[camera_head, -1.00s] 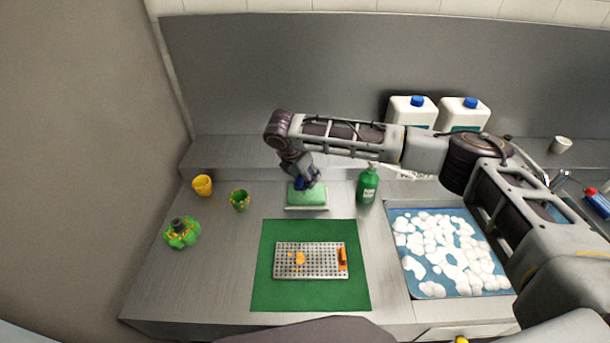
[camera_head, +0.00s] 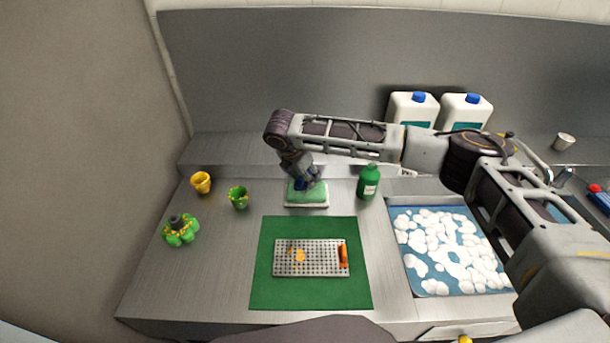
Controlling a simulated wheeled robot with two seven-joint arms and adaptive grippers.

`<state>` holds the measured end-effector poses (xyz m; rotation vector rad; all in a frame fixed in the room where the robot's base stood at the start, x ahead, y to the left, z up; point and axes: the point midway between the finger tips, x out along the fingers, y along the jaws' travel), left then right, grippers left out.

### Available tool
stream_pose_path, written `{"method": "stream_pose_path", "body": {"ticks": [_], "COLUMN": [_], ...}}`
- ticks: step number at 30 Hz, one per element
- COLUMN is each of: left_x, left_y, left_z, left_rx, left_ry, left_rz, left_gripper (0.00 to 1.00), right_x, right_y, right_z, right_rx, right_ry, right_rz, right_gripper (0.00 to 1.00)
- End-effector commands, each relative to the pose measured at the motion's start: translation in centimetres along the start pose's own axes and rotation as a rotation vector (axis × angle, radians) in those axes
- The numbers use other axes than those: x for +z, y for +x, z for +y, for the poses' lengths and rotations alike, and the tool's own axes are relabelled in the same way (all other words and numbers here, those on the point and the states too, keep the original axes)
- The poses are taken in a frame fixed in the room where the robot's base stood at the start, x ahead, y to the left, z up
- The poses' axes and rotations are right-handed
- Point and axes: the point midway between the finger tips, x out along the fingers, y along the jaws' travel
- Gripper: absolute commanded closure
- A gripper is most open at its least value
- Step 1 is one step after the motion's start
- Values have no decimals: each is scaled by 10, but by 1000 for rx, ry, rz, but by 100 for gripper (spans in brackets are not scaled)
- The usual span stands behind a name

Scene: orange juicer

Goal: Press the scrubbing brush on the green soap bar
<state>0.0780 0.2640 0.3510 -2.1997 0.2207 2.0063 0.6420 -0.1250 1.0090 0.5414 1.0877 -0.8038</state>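The green soap bar (camera_head: 308,197) lies on a white dish (camera_head: 306,207) at the back middle of the steel counter. My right gripper (camera_head: 304,186) reaches over from the right and points down at the soap bar's top. A small dark blue piece, likely the scrubbing brush (camera_head: 300,184), shows between its fingers and sits at the soap's upper surface. The gripper appears shut on it, though the fingers hide most of it. Contact with the soap looks likely, but I cannot see the bristles. My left gripper is not in view.
A green bottle (camera_head: 368,183) stands just right of the soap. A green mat (camera_head: 265,285) with a perforated metal tray (camera_head: 308,270) lies in front. A foam-filled sink (camera_head: 425,288) is at right.

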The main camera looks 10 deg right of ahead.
Motion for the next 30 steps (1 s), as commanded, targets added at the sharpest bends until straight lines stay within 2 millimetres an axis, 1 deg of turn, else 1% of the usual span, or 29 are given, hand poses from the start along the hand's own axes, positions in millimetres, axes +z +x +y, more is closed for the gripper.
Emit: {"method": "stream_pose_path", "body": {"ticks": [30], "left_x": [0], "left_y": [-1], "left_z": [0], "left_rx": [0], "left_ry": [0], "left_rz": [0], "left_gripper": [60], "right_x": [-2], "right_y": [5], "right_z": [0], "right_rx": [0], "right_ry": [0], "right_rz": [0], "right_gripper": [72]}}
